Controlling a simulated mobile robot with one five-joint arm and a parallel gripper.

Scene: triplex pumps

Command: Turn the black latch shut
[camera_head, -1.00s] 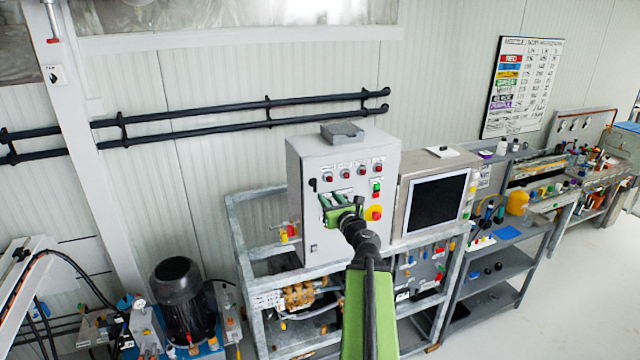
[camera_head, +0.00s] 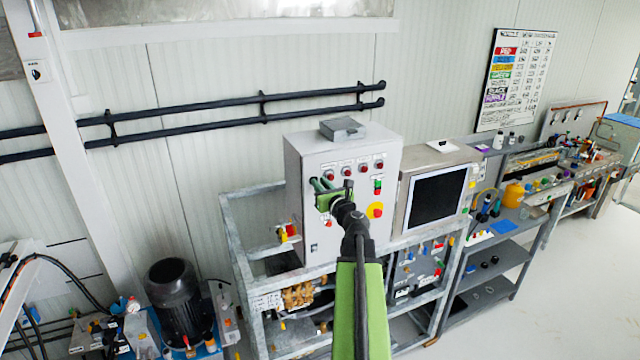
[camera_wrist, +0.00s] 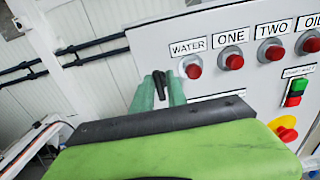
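The black latch (camera_wrist: 159,86) is a small dark handle on the left side of the grey control box (camera_head: 297,225). In the wrist view it shows between the tips of my two green fingers. My gripper (camera_wrist: 160,92) reaches the left part of the box front, with one finger on each side of the latch. I cannot tell whether the fingers touch it or leave a small gap. In the head view my gripper (camera_head: 322,184) hides the latch.
Red buttons (camera_head: 346,170) with labels run along the box front, with a yellow-and-red stop knob (camera_head: 375,210) at lower right. A grey block (camera_head: 342,129) lies on top. A screen cabinet (camera_head: 438,202) stands close on the right. Open wall space lies left.

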